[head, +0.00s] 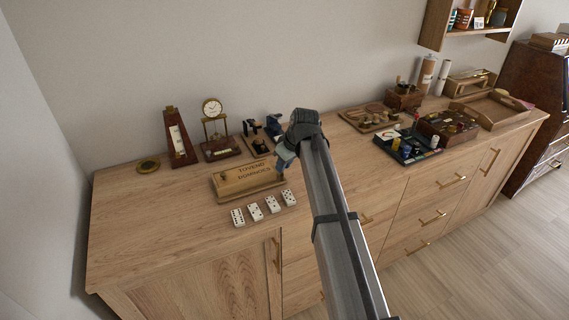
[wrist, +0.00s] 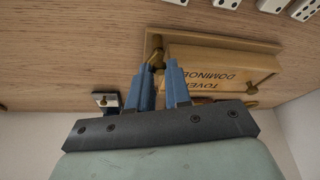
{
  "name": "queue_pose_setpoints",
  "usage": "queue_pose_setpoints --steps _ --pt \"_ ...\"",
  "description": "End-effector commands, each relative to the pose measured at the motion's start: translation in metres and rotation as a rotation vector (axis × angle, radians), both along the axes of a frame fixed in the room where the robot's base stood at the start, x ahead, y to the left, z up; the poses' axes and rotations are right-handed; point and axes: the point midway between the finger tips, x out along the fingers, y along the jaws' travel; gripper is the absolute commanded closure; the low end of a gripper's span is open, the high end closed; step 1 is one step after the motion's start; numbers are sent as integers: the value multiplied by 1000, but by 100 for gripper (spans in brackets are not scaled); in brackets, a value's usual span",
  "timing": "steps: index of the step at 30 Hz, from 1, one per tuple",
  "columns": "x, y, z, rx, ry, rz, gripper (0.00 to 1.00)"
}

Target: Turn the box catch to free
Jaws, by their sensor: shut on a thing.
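The wooden domino box (head: 247,183) lies on the sideboard top with its lettered lid closed. It also shows in the wrist view (wrist: 215,72). A brass catch (wrist: 155,56) sits at the box's end, between the tips of my gripper (wrist: 160,72). My gripper's two blue fingers are close together and shut on this catch. In the head view my gripper (head: 281,163) is at the right end of the box, and the catch is hidden there. A second small brass piece (wrist: 251,88) shows at the box's edge.
Several white dominoes (head: 264,207) lie in front of the box. A metronome (head: 179,140), a small clock (head: 213,125) and a dark stand (head: 257,137) are behind it. Game boards and boxes (head: 408,146) stand to the right.

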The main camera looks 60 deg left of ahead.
Motion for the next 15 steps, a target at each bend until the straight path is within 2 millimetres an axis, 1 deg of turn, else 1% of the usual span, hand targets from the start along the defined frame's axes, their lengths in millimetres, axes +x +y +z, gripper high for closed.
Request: queue_pose_setpoints --steps 15 --pt "-6 0 0 1 -1 -489 100"
